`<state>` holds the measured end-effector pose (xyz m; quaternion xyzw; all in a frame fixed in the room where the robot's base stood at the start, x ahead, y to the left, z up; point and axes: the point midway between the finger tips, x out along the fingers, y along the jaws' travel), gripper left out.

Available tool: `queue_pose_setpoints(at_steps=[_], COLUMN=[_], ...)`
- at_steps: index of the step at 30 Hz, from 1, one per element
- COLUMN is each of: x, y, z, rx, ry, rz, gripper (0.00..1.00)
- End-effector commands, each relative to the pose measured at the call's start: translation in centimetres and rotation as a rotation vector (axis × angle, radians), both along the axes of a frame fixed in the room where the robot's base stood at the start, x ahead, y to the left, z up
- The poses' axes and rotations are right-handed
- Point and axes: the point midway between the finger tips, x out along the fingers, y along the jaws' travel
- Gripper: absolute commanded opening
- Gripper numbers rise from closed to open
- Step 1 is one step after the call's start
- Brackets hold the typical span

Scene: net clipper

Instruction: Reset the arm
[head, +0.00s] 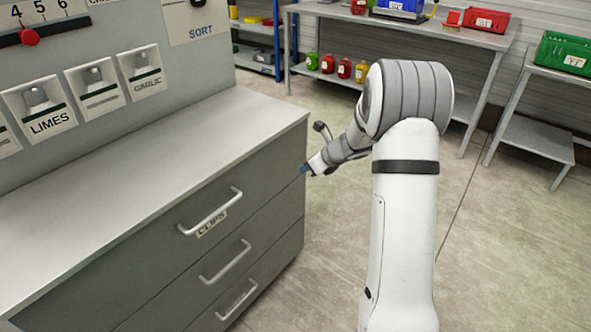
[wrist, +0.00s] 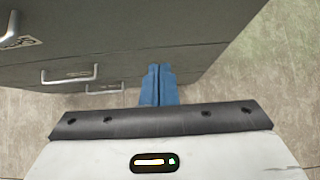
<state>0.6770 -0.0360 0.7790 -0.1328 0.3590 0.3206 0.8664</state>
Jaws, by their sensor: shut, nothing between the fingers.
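My gripper (head: 304,169) is at the right end of the grey drawer cabinet (head: 165,268), close to its front right corner in the head view. In the wrist view, the blue fingers of my gripper (wrist: 159,84) are together with nothing between them. The cabinet's dark face fills the upper part of the wrist view. I cannot tell whether the fingertips touch the cabinet. My arm bends over the floor to the right of the cabinet.
The cabinet has several drawers with bar handles; the top handle (head: 210,211) is above a "CLIPS" label (head: 211,225). The countertop (head: 130,165) is bare. Metal shelves (head: 400,30) with bottles and bins stand behind. The floor (head: 510,240) on the right is clear.

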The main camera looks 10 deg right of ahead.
Motion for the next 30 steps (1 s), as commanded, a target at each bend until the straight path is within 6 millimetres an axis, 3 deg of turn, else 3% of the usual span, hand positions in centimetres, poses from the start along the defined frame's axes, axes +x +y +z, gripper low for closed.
queue_pose_setpoints(at_steps=[10,14,17,21,30], x=[-1.4,-3.1,-6.1,-12.0,-25.4], y=[-0.9,0.4,2.3,4.8,6.5], z=[1.8,4.5,8.1,13.3,20.9], rx=[-0.006,-0.078,-0.196,-0.403,-0.824], ry=[-0.001,-0.038,-0.095,-0.194,-0.371], rz=[0.011,0.124,0.313,0.654,1.395], gripper=[0.0,0.0,0.0,0.0,0.0])
